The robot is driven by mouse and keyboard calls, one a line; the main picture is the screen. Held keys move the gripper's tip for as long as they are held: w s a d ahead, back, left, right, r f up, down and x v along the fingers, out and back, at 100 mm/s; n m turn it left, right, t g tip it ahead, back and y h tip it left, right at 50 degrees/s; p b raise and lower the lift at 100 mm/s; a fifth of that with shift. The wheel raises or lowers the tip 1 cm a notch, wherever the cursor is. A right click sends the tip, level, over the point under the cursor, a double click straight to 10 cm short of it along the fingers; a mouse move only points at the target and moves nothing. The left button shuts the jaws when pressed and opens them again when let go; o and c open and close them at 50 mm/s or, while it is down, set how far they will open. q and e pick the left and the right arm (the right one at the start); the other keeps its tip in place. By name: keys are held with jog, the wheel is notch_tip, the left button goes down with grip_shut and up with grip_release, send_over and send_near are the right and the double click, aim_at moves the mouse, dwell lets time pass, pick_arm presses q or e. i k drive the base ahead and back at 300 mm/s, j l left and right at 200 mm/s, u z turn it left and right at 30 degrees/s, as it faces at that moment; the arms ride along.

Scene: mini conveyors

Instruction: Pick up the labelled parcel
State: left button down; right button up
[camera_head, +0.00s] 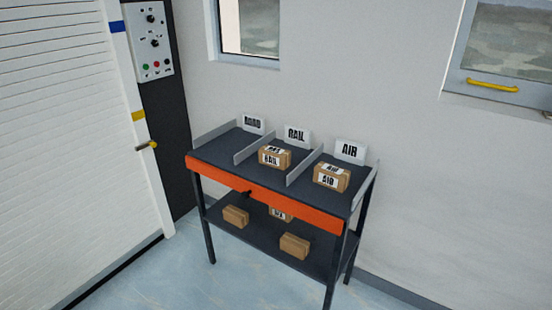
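A brown parcel (274,157) with white RAIL labels sits in the middle lane of the table top. Another brown parcel (331,177) with white AIR labels sits in the right lane. On the lower shelf, a parcel (280,213) at the back shows part of a white label; its upper part is hidden behind the table's front, and I cannot read the label surely. Two more brown parcels, one at the left (236,216) and one nearer the front (295,245), show no label on their visible faces. Neither of my grippers is in view.
The table has an orange front edge (270,195) and thin lane dividers (306,168). Signs read ROAD (253,125), RAIL (297,136) and AIR (350,151). The left lane (224,149) is empty. A white shutter (70,130) stands at left; the floor in front is clear.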

aim_at(268, 155)
jog(key=i+j, duration=0.35)
jog(key=i, duration=0.2)
jog(key=i+j, duration=0.35)
jog(key=i, duration=0.2)
jog(key=i+j, duration=0.3)
jog(key=i, duration=0.3)
jog(key=i+j, duration=0.35)
jog(key=i, duration=0.2)
jog(key=z, duration=0.05)
